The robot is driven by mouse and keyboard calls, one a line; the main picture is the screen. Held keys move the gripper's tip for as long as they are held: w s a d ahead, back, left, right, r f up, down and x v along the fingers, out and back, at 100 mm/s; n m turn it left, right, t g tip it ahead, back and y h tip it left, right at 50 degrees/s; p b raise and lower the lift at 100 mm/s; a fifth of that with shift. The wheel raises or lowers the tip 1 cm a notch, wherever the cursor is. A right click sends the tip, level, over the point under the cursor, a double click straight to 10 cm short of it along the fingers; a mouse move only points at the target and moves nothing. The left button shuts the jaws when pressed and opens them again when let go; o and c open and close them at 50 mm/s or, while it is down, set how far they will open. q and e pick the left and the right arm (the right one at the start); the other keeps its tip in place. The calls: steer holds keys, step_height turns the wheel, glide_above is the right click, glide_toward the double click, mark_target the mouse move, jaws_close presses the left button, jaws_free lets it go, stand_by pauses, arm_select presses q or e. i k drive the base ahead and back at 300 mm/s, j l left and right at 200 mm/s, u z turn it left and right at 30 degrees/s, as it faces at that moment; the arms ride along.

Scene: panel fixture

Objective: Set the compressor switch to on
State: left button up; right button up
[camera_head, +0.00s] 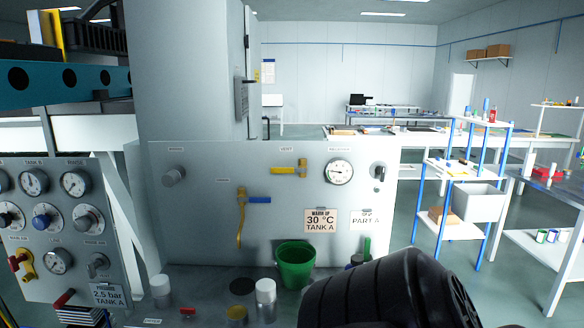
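A grey front panel (275,220) and a second panel (75,190) at left carry the controls. No label naming a compressor is legible, so I cannot tell which control is the compressor switch. A small dark-handled switch (379,172) sits at the upper right of the front panel, beside a round gauge (340,171). Another small rotary switch (98,265) sits low on the left panel. Their on or off positions are too small to read. Neither gripper's fingertips show. A dark ribbed part, probably my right arm, covers the bottom right of the panel area.
The front panel also has a grey knob (174,176) and two yellow valve levers (290,169) (241,218). A green bucket (295,265) and white-capped jars (265,298) stand on the ledge below.

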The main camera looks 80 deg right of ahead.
mark_target(381, 170)
steer(key=z, duration=3.05)
